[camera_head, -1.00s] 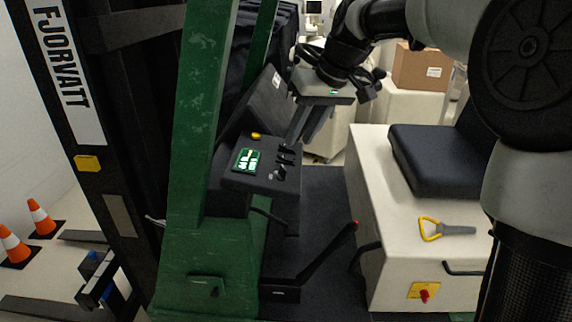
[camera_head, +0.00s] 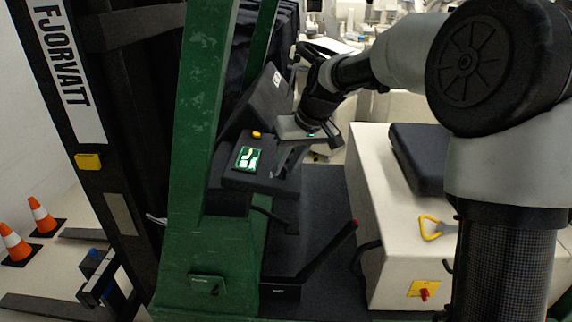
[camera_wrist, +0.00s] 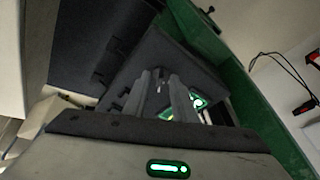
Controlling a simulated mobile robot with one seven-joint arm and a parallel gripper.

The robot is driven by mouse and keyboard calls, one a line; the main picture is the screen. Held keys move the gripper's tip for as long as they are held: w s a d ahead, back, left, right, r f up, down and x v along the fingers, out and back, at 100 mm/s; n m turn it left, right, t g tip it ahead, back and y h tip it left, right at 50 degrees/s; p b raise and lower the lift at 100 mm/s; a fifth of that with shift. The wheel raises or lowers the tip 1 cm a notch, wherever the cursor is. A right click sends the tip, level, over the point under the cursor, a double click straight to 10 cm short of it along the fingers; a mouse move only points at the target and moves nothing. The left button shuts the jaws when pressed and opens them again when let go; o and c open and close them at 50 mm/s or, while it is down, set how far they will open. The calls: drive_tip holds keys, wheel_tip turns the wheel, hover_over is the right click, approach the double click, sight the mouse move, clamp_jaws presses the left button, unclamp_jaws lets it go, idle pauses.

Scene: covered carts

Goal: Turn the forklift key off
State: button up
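The forklift's dark control console (camera_head: 232,178) stands beside the green mast, with a lit green display (camera_head: 248,158) on top. My gripper (camera_head: 279,173) is over the console's right part, its fingers reaching down to the small controls. It hides the key area in the head view. In the wrist view, my gripper (camera_wrist: 160,78) shows two fingers apart, pointing at the console (camera_wrist: 128,78). A small pale piece, perhaps the key (camera_wrist: 159,86), shows between them. I cannot tell its turn position or whether the fingers touch it.
A yellow button (camera_head: 257,134) sits at the console's back. Orange cones (camera_head: 42,215) stand far left.

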clamp_jaws()
drive_tip(key=shift+n, duration=0.3)
drive_tip(key=n+g+y+b, duration=0.1)
drive_tip(key=n, duration=0.4)
drive_tip(key=shift+w+d, duration=0.15)
drive_tip(key=n+g, duration=0.1)
drive_tip(key=n, duration=0.5)
drive_tip(key=shift+w+g+y+p, duration=0.1)
drive_tip(key=shift+g+y+p, duration=0.2)
drive_tip(key=shift+g+p, duration=0.1)
drive_tip(key=shift+n, duration=0.4)
drive_tip(key=shift+o, duration=0.4)
unclamp_jaws()
